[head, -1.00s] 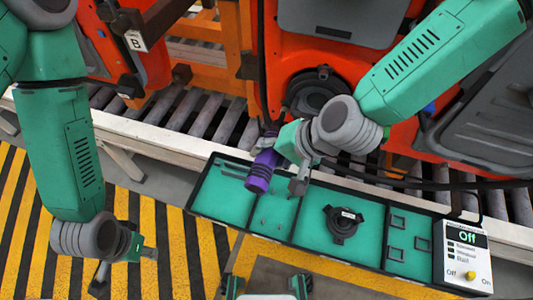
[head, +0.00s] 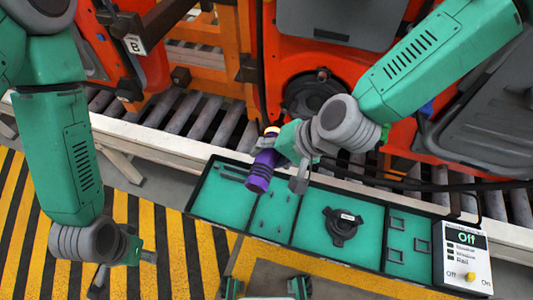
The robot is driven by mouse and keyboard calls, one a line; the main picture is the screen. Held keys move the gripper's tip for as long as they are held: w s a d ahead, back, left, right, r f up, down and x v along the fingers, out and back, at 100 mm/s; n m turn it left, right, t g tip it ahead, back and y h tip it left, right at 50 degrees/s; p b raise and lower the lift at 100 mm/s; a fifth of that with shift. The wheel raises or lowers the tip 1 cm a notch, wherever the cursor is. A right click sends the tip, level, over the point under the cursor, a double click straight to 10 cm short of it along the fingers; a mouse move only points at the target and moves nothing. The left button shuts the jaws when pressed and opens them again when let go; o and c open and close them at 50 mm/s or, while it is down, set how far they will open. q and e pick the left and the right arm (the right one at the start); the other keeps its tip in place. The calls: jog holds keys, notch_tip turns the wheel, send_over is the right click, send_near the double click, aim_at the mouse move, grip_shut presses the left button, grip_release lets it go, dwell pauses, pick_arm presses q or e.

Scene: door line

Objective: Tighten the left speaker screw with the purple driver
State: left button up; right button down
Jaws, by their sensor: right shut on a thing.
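My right gripper (head: 288,165) is shut on the purple driver (head: 260,172), above the parts tray. The driver is tilted, its pale-ringed end (head: 272,131) up toward the orange door (head: 285,60). A dark round speaker (head: 312,92) sits low on that door, partly hidden by my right arm. The driver's end appears left of and below the speaker; I cannot tell contact. The speaker's screws are too small to make out. My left gripper (head: 122,272) hangs empty over the striped floor at the left, its fingers apart.
The green tray (head: 228,206) holds small pins, a black round part (head: 342,226) and several square frames (head: 396,240). A control panel (head: 463,255) reading "Off" stands at its right end. The roller conveyor (head: 190,115) runs behind. Another orange door (head: 148,65) is at the left.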

aim_at(265, 180)
jog(key=shift+w+d+r, duration=0.1)
jog(key=shift+w+d, duration=0.05)
jog(key=shift+w, duration=0.4)
dwell(0.6)
jog(key=shift+s+a+p, duration=0.1)
jog(key=shift+s+a, duration=0.3)
jog(key=shift+s, duration=0.8)
jog(key=shift+s+a+p, duration=0.15)
jog(key=shift+s+a, duration=0.2)
jog(key=shift+s, duration=0.8)
jog(key=shift+s+a+p, duration=0.1)
jog(key=shift+s+a, duration=0.3)
jog(key=shift+s, duration=0.8)
